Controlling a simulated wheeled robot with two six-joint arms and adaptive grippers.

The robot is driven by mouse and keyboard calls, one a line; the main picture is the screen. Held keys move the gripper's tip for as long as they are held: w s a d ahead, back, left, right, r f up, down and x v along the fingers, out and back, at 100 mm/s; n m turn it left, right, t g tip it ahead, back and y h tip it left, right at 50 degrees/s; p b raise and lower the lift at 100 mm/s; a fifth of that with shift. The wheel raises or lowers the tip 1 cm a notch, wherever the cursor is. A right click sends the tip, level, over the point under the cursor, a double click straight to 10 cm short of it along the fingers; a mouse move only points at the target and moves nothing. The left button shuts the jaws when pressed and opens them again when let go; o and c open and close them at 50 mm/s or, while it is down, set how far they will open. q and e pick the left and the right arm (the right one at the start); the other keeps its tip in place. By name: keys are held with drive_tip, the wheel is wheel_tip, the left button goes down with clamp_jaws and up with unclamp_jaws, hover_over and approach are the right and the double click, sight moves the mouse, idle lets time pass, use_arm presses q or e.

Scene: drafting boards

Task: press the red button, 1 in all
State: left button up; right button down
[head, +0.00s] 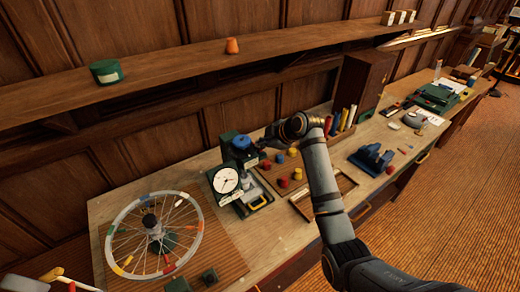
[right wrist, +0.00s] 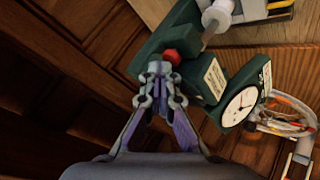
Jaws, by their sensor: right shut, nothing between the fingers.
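The red button (right wrist: 172,57) sits on a dark green machine (right wrist: 192,100) with a round white dial (right wrist: 241,106) in the right wrist view. In the head view the dial (head: 226,180) shows on the machine's front, and I cannot make out the button there. My right gripper (right wrist: 160,68) is shut and empty, with its fingertips right beside the button. I cannot tell whether they touch it. In the head view the right gripper (head: 266,142) is at the machine's upper right. My left gripper is not in view.
A spoked wheel (head: 155,236) lies left of the machine on the bench. Red and yellow knobs (head: 298,174) stand on a board to its right, near an open wooden tray (head: 345,185). A shelf (head: 170,83) runs along the wall above, holding a green tin (head: 106,72).

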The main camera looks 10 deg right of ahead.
drive_tip(key=shift+s+f, duration=0.35)
drive_tip(key=shift+f, duration=0.45)
idle(0.4)
drive_tip(key=shift+r, duration=0.1)
drive_tip(key=shift+w+r+p, duration=0.2)
drive_tip(key=shift+r+p, duration=0.2)
drive_tip(key=shift+r, duration=0.1)
drive_tip(key=shift+w+r, duration=0.15)
drive_tip(key=shift+r, duration=0.05)
drive_tip(key=shift+w, duration=0.25)
drive_tip(key=shift+r, duration=0.15)
